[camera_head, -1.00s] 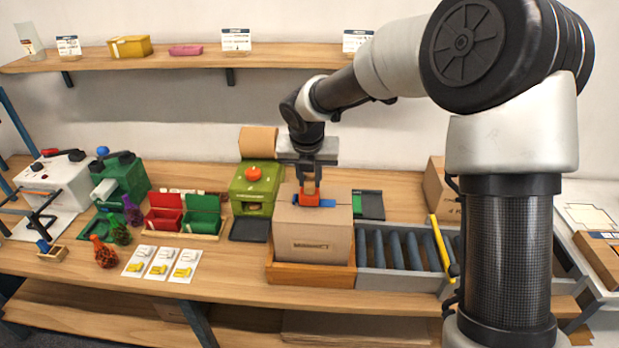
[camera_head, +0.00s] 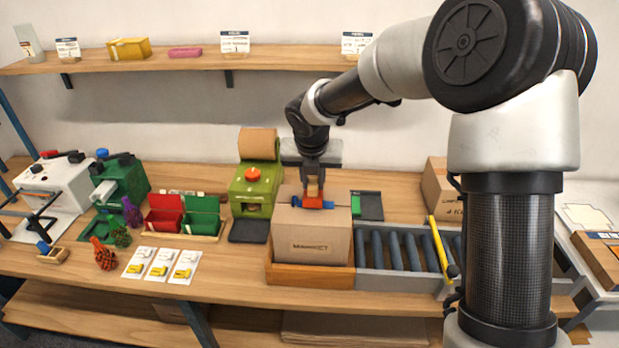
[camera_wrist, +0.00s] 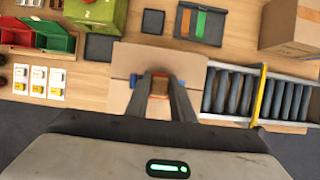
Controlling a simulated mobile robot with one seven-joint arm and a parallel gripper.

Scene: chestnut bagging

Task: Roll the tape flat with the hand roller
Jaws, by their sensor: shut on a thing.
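A closed cardboard box (camera_head: 311,240) stands upright in a wooden tray at the front middle of the bench. My gripper (camera_head: 314,182) is above its top, shut on the hand roller (camera_head: 313,202), whose orange-red part shows between the fingers. The roller is at the box top; I cannot tell whether it presses on it. Blue (camera_head: 328,204) shows on both sides of the roller; I cannot tell whether it is tape or roller. In the wrist view the fingers (camera_wrist: 160,84) hold the roller over the box top (camera_wrist: 125,62), and hide part of it.
A roller conveyor (camera_head: 395,247) with a yellow bar (camera_head: 440,245) lies right of the box. A green machine (camera_head: 255,190) stands behind left, a dark pad (camera_head: 249,231) beside the box. Red and green bins (camera_head: 203,216) are farther left.

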